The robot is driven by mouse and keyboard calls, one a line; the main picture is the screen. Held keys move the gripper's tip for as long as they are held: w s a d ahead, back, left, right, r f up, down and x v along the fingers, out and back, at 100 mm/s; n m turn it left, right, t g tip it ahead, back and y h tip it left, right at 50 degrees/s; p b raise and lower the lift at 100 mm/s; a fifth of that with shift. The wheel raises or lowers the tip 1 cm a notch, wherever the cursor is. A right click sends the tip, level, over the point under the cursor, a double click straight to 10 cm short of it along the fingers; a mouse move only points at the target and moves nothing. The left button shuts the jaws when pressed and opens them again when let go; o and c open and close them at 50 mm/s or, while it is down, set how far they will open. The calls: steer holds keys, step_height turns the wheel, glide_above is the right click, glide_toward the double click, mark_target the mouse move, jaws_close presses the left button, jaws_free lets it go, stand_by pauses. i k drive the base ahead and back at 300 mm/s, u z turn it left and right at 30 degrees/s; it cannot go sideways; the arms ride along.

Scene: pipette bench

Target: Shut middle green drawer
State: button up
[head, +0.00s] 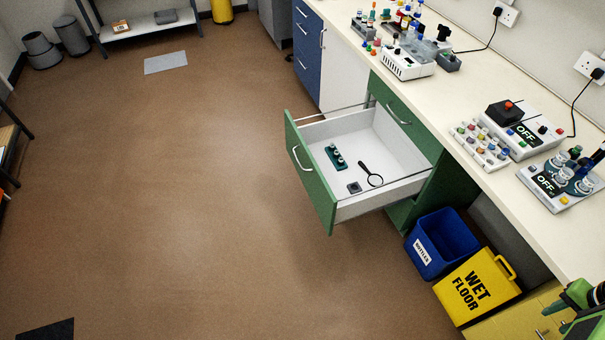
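The middle green drawer (312,178) stands pulled far out of the green cabinet under the bench. Its green front with a silver handle faces left, and its white interior shows. Inside lie a teal rack with small vials (336,157), a black magnifying glass (371,175) and a small dark square block (354,187). The upper green drawer (400,112) is shut above it. A green and black part at the bottom right corner, cut by the frame, looks like my gripper (566,302). It is well apart from the drawer, and its jaw opening cannot be made out.
A blue bin (436,243) and a yellow wet floor sign (476,289) stand right of the drawer. The white bench top (450,105) above carries several instruments. Blue drawers (308,52) are beyond. The brown floor left of the drawer is clear; a grey mat (166,63) lies farther back.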

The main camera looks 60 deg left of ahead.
mark_target(372, 137)
steer(key=u, duration=2.15)
steer(key=i, duration=1)
steer(key=u, duration=3.25)
steer(key=i, duration=0.1)
steer(key=z, duration=0.55)
steer(key=k, duration=0.8)
steer(key=z, duration=0.55)
